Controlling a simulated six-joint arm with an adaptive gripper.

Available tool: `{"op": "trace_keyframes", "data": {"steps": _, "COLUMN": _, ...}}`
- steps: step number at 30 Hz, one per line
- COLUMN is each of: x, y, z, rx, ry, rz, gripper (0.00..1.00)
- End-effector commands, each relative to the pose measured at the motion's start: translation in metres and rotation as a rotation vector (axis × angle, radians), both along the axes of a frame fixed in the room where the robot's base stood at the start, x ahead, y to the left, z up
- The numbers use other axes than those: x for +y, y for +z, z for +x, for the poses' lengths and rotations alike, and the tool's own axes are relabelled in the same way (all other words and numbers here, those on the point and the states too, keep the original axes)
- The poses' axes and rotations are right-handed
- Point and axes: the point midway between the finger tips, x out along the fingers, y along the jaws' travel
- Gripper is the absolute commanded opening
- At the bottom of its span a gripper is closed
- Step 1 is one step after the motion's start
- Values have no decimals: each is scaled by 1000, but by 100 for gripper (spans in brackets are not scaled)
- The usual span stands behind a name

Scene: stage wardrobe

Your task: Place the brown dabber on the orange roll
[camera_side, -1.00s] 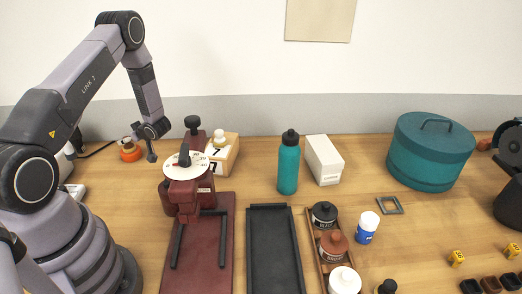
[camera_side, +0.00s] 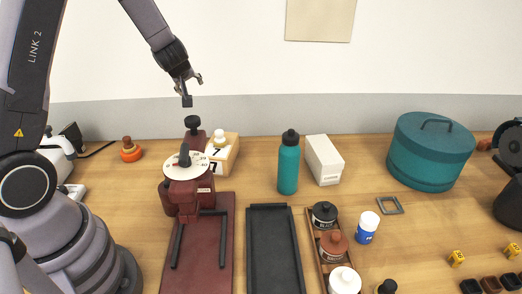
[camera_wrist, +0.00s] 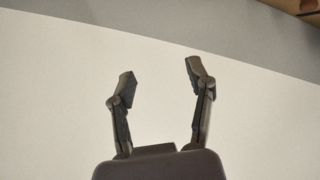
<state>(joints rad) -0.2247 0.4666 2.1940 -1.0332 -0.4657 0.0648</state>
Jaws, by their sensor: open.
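The orange roll (camera_side: 130,156) lies on the table at the back left in the side view. A small brown knobbed piece, which looks like the brown dabber (camera_side: 127,142), stands upright on top of it. My gripper (camera_side: 193,91) is up in the air against the wall, above and to the right of the roll, well apart from it. Its fingers are spread and empty. In the wrist view, my gripper (camera_wrist: 160,76) shows both fingers apart with only wall between them; neither dabber nor roll shows there.
A dark red press (camera_side: 188,180) with a dial stands right of the roll, beside a wooden block (camera_side: 224,158) with a white knob. A teal bottle (camera_side: 288,165), white box (camera_side: 324,160), black tray (camera_side: 272,250) and rack of knob-topped jars (camera_side: 333,246) stand further right.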

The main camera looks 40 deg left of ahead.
Motion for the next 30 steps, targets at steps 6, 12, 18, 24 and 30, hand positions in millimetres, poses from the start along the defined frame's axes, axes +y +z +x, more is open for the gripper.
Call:
{"op": "trace_keyframes", "data": {"steps": 6, "x": -122, "y": 115, "z": -38, "rx": -31, "ry": -570, "rz": -86, "gripper": 53}}
{"op": "trace_keyframes", "data": {"steps": 12, "x": -185, "y": 159, "z": -151, "rx": 133, "ry": -978, "rz": -6, "gripper": 53}}
{"op": "trace_keyframes", "data": {"steps": 18, "x": -186, "y": 159, "z": -249, "rx": 340, "ry": -1151, "rz": 125, "gripper": 53}}
{"op": "trace_keyframes", "data": {"steps": 24, "x": -177, "y": 154, "z": -285, "rx": 432, "ry": -1179, "rz": 177, "gripper": 53}}
{"op": "trace_keyframes", "data": {"steps": 30, "x": -176, "y": 154, "z": -286, "rx": 437, "ry": -1179, "rz": 178, "gripper": 53}}
